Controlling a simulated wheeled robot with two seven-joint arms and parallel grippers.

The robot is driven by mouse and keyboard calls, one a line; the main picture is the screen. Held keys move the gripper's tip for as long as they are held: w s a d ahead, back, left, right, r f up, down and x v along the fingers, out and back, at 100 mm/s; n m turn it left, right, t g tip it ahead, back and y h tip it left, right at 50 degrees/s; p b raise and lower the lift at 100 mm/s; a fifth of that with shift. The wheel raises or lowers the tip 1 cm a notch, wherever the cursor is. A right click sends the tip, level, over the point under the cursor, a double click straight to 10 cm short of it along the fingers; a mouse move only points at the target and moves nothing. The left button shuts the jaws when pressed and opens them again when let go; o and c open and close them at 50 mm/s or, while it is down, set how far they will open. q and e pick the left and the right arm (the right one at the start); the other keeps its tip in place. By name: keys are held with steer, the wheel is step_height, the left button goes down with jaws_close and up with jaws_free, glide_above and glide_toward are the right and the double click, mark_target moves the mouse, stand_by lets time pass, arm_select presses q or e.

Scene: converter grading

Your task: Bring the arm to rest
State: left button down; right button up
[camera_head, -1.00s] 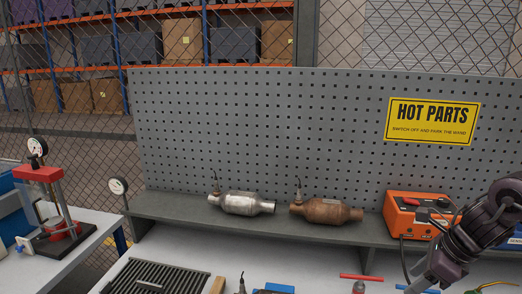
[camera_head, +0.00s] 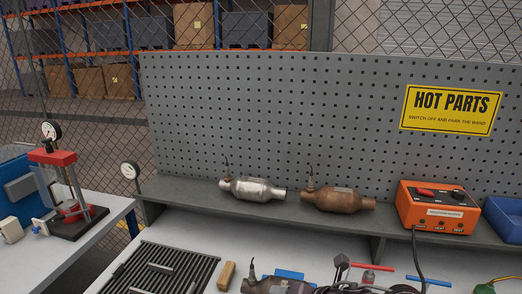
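Neither of my grippers shows clearly in the head view, and no arm of mine is plainly in it. A dark shape (camera_head: 342,264) stands at the bottom edge; I cannot tell what it is. The orange heater box (camera_head: 437,208) sits on the shelf at the right, with a black cable running down from it. A silver converter (camera_head: 252,189) and a rusty brown converter (camera_head: 338,200) lie on the shelf. Another brown converter (camera_head: 276,286) lies at the bottom edge, partly cut off.
A black slatted rack (camera_head: 160,270) and a wooden block (camera_head: 226,275) are on the bench. A red-topped press with a gauge (camera_head: 62,195) stands on the left table. A blue bin (camera_head: 505,218) is at the right. The pegboard (camera_head: 270,120) with a yellow sign (camera_head: 451,110) closes the back.

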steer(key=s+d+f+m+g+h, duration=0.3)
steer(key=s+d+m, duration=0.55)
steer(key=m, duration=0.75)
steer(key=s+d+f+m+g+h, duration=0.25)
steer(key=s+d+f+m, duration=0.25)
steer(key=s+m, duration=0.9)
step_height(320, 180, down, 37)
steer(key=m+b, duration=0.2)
steer(key=b, duration=0.4)
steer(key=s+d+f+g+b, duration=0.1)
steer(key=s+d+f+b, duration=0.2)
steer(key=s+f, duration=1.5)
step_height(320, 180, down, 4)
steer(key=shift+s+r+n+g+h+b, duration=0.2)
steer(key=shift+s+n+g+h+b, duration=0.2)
steer(key=shift+b, duration=0.55)
